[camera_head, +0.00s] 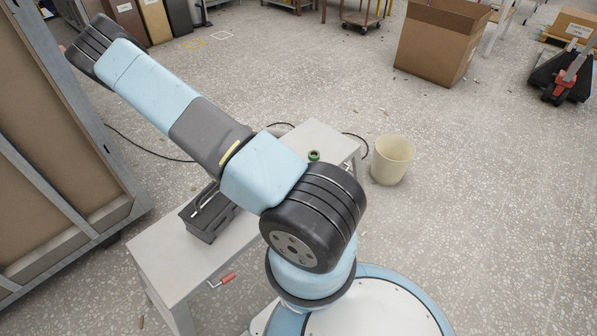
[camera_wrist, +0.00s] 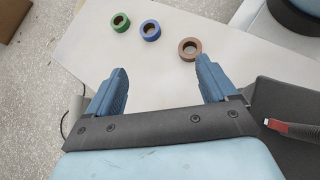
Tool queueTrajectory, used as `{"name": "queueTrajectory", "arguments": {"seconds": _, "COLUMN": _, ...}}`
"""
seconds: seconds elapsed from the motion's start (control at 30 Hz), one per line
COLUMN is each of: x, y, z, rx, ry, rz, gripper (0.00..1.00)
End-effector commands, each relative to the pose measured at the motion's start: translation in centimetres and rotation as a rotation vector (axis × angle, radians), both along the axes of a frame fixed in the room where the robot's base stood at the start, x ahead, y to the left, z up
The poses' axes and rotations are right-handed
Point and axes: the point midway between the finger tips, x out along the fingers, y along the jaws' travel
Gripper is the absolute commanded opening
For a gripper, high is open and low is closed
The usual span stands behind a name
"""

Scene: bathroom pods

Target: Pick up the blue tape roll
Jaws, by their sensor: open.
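The blue tape roll (camera_wrist: 150,30) lies flat on the light table (camera_wrist: 95,55) in the wrist view, between a green tape roll (camera_wrist: 121,23) and a brown tape roll (camera_wrist: 189,49). My gripper (camera_wrist: 162,68) is open and empty, its two blue fingers apart. In the picture, the blue roll is above the fingertips, roughly between them in width and not between the jaws. In the head view the green roll (camera_head: 314,155) shows on the table (camera_head: 170,258), while the blue roll and my gripper do not show; my arm covers much of the table.
A grey toolbox (camera_head: 208,214) stands on the table. A red-handled tool (camera_head: 226,279) is at the table's front edge. A cream bucket (camera_head: 392,160) stands on the floor beyond the table, with a large cardboard box (camera_head: 435,42) farther back. A metal-framed panel (camera_head: 50,130) rises at left.

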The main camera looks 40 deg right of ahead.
Motion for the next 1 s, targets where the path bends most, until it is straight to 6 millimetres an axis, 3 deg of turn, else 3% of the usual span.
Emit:
{"name": "queueTrajectory", "arguments": {"seconds": 0.03, "x": -0.3, "y": -0.6, "z": -1.5, "rx": -0.018, "ry": 0.034, "rz": 0.022, "gripper": 0.85}}
{"name": "queueTrajectory", "arguments": {"seconds": 0.2, "x": -1.1, "y": -2.5, "z": -5.6, "rx": -0.069, "ry": 0.135, "rz": 0.091, "gripper": 0.85}}
{"name": "queueTrajectory", "arguments": {"seconds": 0.4, "x": -1.9, "y": -4.2, "z": -8.8, "rx": -0.113, "ry": 0.223, "rz": 0.155, "gripper": 0.85}}
{"name": "queueTrajectory", "arguments": {"seconds": 0.67, "x": -2.7, "y": -5.5, "z": -10.4, "rx": -0.132, "ry": 0.263, "rz": 0.182, "gripper": 0.85}}
{"name": "queueTrajectory", "arguments": {"seconds": 1.0, "x": -5.7, "y": -9.6, "z": -12.5, "rx": -0.131, "ry": 0.263, "rz": 0.182, "gripper": 0.85}}
